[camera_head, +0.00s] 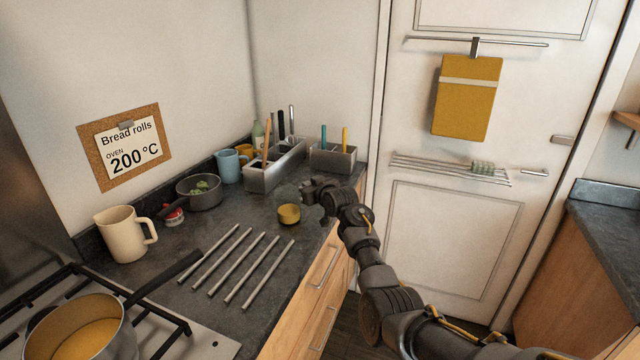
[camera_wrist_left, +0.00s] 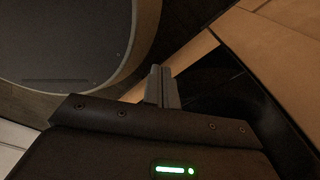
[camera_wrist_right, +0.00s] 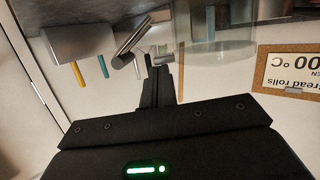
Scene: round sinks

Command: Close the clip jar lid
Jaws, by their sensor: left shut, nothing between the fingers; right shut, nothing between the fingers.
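The clip jar (camera_wrist_right: 215,42) is clear glass and shows in the upside-down right wrist view. In the head view its glass is faint, and a yellow round shape (camera_head: 289,214) shows at its base, seemingly its contents. A tilted grey round piece (camera_wrist_right: 130,38) stands beside the glass in the right wrist view; I cannot tell for sure whether it is the lid. My right gripper (camera_head: 308,188) is shut and empty, close beside the jar on its right. Its fingers (camera_wrist_right: 153,68) show in its own view. My left gripper (camera_wrist_left: 163,72) is shut and empty, away from the jar.
Behind the jar stand a long grey utensil box (camera_head: 268,178) and a smaller one (camera_head: 333,160). A blue mug (camera_head: 229,167), a dark pan (camera_head: 198,196) and a cream jug (camera_head: 123,236) line the wall. Metal bars (camera_head: 240,262) lie on the counter in front. A pot (camera_head: 80,330) stands on the hob.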

